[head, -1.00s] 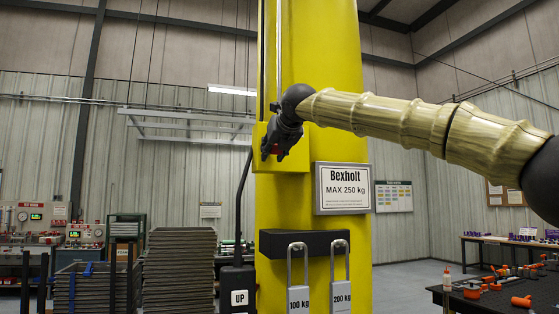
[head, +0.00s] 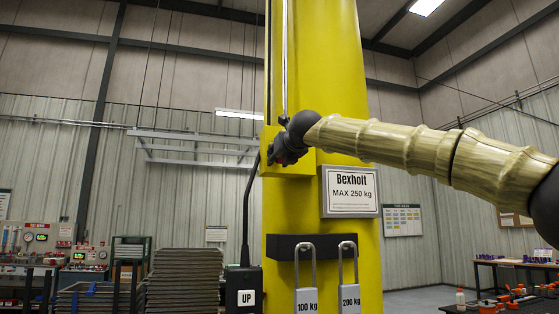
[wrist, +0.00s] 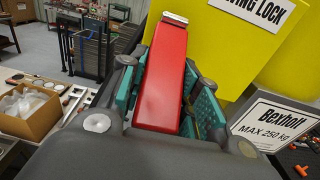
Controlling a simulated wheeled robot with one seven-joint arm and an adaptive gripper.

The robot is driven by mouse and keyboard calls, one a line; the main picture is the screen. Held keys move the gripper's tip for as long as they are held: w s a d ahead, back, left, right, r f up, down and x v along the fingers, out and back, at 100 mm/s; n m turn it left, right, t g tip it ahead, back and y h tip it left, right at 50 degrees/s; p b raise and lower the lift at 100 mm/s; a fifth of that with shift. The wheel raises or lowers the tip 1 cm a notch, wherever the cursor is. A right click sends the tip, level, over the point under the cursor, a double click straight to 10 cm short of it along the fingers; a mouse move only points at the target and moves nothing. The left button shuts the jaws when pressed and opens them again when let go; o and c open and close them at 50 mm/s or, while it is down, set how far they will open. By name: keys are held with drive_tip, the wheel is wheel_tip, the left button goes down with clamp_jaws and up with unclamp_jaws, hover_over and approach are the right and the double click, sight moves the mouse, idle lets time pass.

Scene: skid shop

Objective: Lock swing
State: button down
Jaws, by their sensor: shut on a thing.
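The yellow column (head: 330,110) stands upright in the middle of the head view. A yellow box on its front (head: 303,163) carries the swing lock; in the wrist view its label (wrist: 258,10) is partly cut off and reads "...ING LOCK". A red lever (wrist: 165,80) sticks out from beside that box. My gripper (wrist: 165,75) is shut on the red lever, with its teal finger pads on both sides of it. In the head view my gripper (head: 285,152) covers the left part of the box and hides most of the lever.
A Bexholt "MAX 250 kg" sign (head: 349,191) sits on the column just right of the box. Below it, two hooks marked 100 kg (head: 306,299) and 200 kg (head: 349,297) hang from a black bracket (head: 290,247). An UP pendant (head: 243,297) hangs at left. Stacked trays (head: 183,275) stand behind.

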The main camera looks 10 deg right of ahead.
drive_tip(key=shift+d, duration=0.1)
drive_tip(key=c, duration=1.3)
unclamp_jaws()
drive_tip(key=shift+o, duration=1.3)
drive_tip(key=shift+w+f, duration=0.2)
drive_tip(key=shift+w, duration=0.1)
drive_tip(key=shift+s+r, duration=0.1)
drive_tip(key=shift+s, duration=0.15)
drive_tip(key=v, duration=1.1)
drive_tip(key=shift+s, duration=0.35)
